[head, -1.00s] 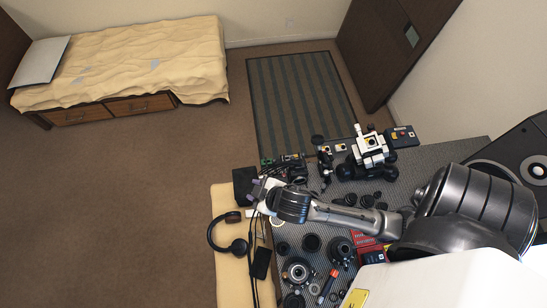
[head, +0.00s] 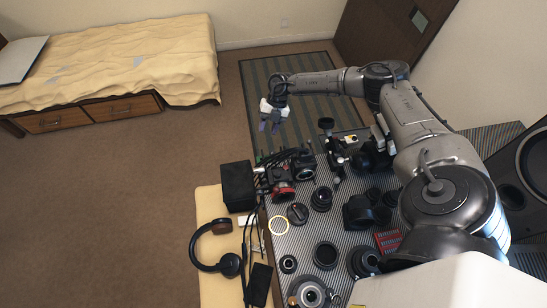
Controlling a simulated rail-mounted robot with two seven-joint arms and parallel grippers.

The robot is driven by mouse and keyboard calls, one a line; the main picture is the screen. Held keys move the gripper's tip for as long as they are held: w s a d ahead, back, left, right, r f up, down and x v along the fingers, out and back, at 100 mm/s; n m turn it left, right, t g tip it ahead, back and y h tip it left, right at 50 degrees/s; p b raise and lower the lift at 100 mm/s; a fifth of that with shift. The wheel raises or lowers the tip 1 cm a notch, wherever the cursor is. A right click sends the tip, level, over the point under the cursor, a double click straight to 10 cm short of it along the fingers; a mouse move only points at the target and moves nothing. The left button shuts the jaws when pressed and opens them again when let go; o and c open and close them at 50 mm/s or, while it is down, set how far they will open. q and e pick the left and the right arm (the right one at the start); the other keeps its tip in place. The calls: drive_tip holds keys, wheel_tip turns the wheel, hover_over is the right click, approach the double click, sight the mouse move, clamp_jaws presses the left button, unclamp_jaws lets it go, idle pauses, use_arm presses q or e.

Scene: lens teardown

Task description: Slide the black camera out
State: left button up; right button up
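A black camera body (head: 304,166) with a round open mount stands near the far left of the workbench (head: 330,190), beside a red-and-black camera (head: 281,187). Another black camera-like body (head: 358,212) sits further right on the bench. My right gripper (head: 269,127) hangs beyond the bench's far edge, above the floor and striped rug. My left gripper is not in view.
A black box (head: 238,186), cables and headphones (head: 219,252) lie along the left side. Loose lenses and rings, such as a black lens (head: 321,198), crowd the bench. My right arm passes over the far right part. The floor to the left is clear.

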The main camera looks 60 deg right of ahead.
drive_tip(key=s+d+g+h, duration=0.1)
drive_tip(key=s+d, duration=0.1)
drive_tip(key=d, duration=0.3)
use_arm(q)
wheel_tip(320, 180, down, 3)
drive_tip(key=b, duration=0.2)
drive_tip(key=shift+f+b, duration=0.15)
drive_tip(key=shift+b, duration=0.15)
use_arm(e)
drive_tip(key=x, duration=1.3)
drive_tip(key=shift+s+a+f, duration=0.2)
drive_tip(key=shift+f, duration=0.1)
drive_tip(key=shift+c, duration=0.3)
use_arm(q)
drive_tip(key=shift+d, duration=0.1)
use_arm(e)
clamp_jaws()
